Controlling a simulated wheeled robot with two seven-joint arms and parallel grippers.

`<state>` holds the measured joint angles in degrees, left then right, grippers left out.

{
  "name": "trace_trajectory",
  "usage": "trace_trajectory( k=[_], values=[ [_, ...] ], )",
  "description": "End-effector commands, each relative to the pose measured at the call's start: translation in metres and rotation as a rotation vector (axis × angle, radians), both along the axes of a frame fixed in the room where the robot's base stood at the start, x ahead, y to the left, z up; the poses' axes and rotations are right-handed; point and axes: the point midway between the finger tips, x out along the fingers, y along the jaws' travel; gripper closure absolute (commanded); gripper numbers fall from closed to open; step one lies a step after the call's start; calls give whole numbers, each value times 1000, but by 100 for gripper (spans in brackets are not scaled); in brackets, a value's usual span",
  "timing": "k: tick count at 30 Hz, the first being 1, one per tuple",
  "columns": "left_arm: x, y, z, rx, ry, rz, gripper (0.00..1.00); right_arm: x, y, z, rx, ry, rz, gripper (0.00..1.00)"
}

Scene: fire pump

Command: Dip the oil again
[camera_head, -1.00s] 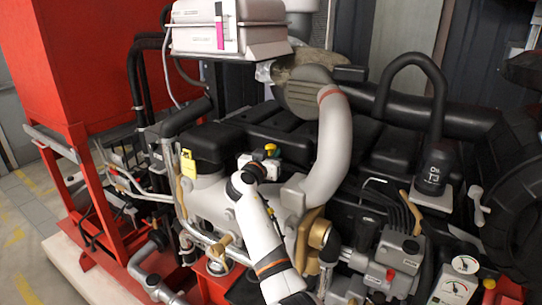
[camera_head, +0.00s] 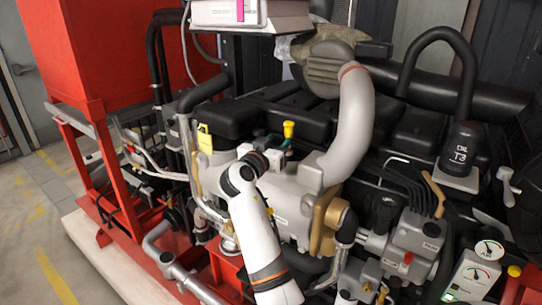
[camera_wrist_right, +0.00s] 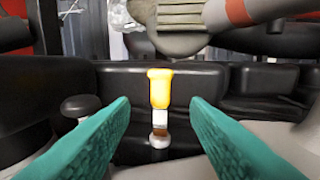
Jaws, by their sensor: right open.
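The oil dipstick's yellow handle (camera_head: 289,129) stands upright at the front of the engine, beside the black covers. In the right wrist view the yellow handle (camera_wrist_right: 160,88) is centred beyond the fingers, with a white and brown part and a pale round base below it. My right gripper (camera_head: 277,154) is just below and left of the handle in the head view. Its two green fingers (camera_wrist_right: 160,104) are spread wide with nothing between them, one on each side of the handle in the picture. I cannot tell the exact gap in depth. My left gripper is out of view.
A thick grey pipe (camera_head: 352,125) rises right of the handle. Black engine covers (camera_head: 232,117) lie behind and left. A yellow tag (camera_head: 205,139) hangs at the left. Gauges (camera_head: 480,262) are at lower right, and a red frame (camera_head: 105,160) stands at left.

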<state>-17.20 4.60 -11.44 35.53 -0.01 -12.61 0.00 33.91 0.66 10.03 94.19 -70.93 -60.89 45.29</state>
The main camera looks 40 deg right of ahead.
Motion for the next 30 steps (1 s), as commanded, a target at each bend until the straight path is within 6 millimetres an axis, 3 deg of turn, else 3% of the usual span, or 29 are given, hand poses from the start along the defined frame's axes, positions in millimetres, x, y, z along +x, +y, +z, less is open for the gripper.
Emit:
trace_trajectory(
  k=[3, 10, 20, 24, 30],
  values=[
    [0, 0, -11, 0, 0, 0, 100, -8, 18, -3, 2, -1, 1, 57],
    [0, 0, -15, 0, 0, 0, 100, -15, 31, -1, 1, 0, 0, 57],
    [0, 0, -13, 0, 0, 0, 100, -14, 30, 3, -3, -1, 0, 56],
    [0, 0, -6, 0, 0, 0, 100, -11, 22, 13, -11, -12, 1, 56],
    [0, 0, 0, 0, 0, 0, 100, -7, 12, 13, -6, -2, -4, 56]
  ],
)
